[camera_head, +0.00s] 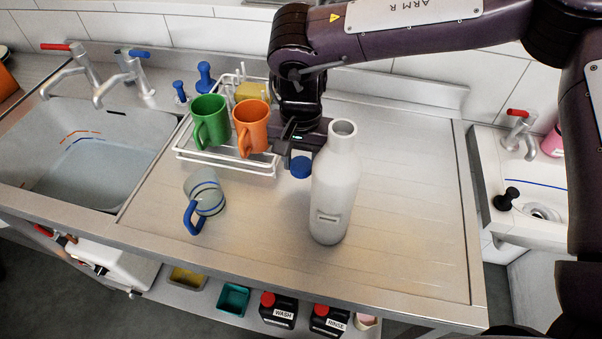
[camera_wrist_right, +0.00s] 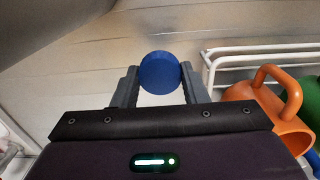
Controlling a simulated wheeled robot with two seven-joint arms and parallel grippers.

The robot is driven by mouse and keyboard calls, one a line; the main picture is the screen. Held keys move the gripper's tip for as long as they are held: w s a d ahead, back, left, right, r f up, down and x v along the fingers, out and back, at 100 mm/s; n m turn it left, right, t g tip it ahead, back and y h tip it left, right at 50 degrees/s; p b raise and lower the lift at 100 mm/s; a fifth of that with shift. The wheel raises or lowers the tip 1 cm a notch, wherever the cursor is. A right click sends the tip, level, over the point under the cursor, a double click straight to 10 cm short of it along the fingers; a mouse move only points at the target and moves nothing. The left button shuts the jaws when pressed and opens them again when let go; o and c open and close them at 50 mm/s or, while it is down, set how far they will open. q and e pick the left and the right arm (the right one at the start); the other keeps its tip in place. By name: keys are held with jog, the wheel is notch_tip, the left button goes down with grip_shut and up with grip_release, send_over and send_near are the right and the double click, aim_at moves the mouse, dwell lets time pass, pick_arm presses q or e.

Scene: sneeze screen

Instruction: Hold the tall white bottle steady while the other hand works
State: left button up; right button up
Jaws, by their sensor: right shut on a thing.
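The tall white bottle (camera_head: 335,190) stands upright on the steel counter, with an open round mouth and a small label mark low on its front. My right gripper (camera_head: 297,158) is behind it and to its left, partly hidden by it. In the right wrist view my right gripper (camera_wrist_right: 160,82) is shut on a blue round cap (camera_wrist_right: 160,72), one finger on each side. The blue cap also shows in the head view (camera_head: 301,167), just left of the bottle. I see no finger around the bottle. My left gripper is not in view.
A white wire rack (camera_head: 228,162) holds a green mug (camera_head: 210,121) and an orange mug (camera_head: 251,126). A clear mug with a blue handle (camera_head: 205,193) lies in front. A sink (camera_head: 70,160) is at left. The counter right of the bottle is bare (camera_head: 410,200).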

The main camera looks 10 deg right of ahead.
aim_at(301, 185)
jog(key=shift+f, duration=2.4)
jog(key=shift+f, duration=0.1)
jog(key=shift+f, duration=0.15)
jog(key=o, duration=1.1)
notch_tip(301, 185, up, 13)
jog(key=shift+f+b, duration=0.2)
jog(key=shift+b, duration=0.15)
